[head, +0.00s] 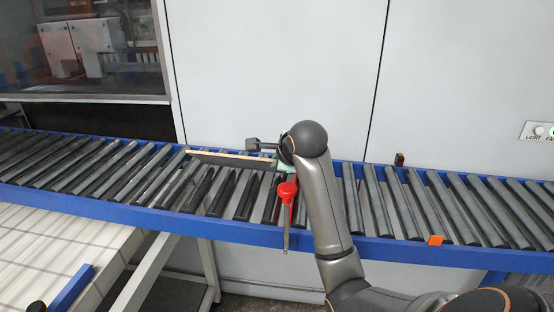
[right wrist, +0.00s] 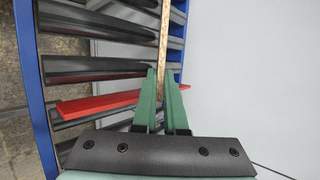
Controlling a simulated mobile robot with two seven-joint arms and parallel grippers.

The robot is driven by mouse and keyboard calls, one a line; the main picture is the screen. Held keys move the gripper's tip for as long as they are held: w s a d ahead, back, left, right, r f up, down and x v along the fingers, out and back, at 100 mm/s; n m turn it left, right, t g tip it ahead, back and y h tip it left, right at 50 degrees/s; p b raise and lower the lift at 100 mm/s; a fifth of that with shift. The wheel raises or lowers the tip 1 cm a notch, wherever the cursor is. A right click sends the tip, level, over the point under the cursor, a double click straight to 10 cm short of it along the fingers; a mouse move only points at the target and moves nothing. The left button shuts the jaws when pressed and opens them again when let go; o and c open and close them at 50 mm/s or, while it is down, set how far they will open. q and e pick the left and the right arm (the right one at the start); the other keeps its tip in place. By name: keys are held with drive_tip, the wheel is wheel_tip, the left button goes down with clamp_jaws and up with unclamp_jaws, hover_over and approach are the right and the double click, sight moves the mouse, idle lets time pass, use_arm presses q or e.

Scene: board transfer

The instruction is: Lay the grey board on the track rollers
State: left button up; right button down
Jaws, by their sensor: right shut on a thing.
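The grey board (head: 232,159) shows in the head view as a thin strip with a tan edge, extending left from my right gripper over the rollers. My right gripper (head: 283,166) is shut on its right end. In the right wrist view the board (right wrist: 163,38) is seen edge-on as a speckled tan strip between the green fingers (right wrist: 160,74). I cannot tell whether the board touches the rollers. The track rollers (head: 110,182) run across the head view between blue rails. My left gripper is not in view.
A red part (head: 287,191) with a thin grey shaft is by the front rail beside my right arm. A red bar (right wrist: 97,105) also shows in the right wrist view. White wall panels (head: 280,70) stand behind the track.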

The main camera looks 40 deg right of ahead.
drive_tip(key=shift+f, duration=0.2)
idle(0.3)
drive_tip(key=c, duration=0.9)
unclamp_jaws()
drive_tip(key=shift+o, duration=0.3)
drive_tip(key=shift+s+a+r, duration=0.2)
drive_tip(key=shift+s, duration=0.25)
drive_tip(key=shift+s+a+r, duration=0.2)
drive_tip(key=shift+s+a, duration=0.05)
drive_tip(key=shift+s, duration=0.25)
drive_tip(key=shift+s+a+r, duration=0.2)
drive_tip(key=shift+s, duration=0.25)
drive_tip(key=o, duration=0.6)
drive_tip(key=shift+c, duration=0.2)
